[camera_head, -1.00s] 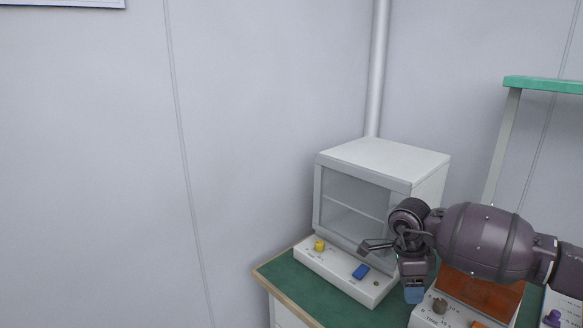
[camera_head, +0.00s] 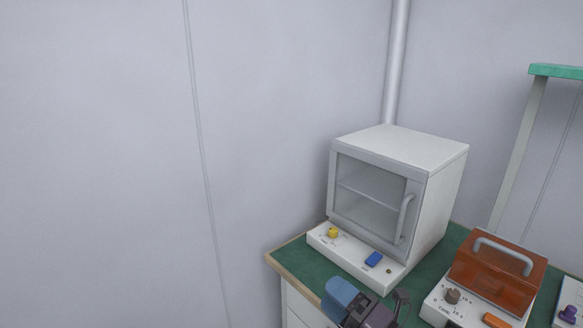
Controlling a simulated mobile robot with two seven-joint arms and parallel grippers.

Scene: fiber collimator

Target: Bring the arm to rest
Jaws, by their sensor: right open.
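My right gripper (camera_head: 371,304) is at the bottom edge of the head view, in front of the table's front edge and below the white oven-like cabinet. Only its top part shows, with a blue piece on its left side and a dark finger on its right. It is open, and I see nothing between its fingers. The rest of the right arm is cut off by the frame. My left gripper is not in view.
The white cabinet (camera_head: 400,147) with a shut glass door stands on the green-topped table (camera_head: 307,271). To the right is a device with an orange lid (camera_head: 497,275). A shelf post (camera_head: 516,150) rises behind.

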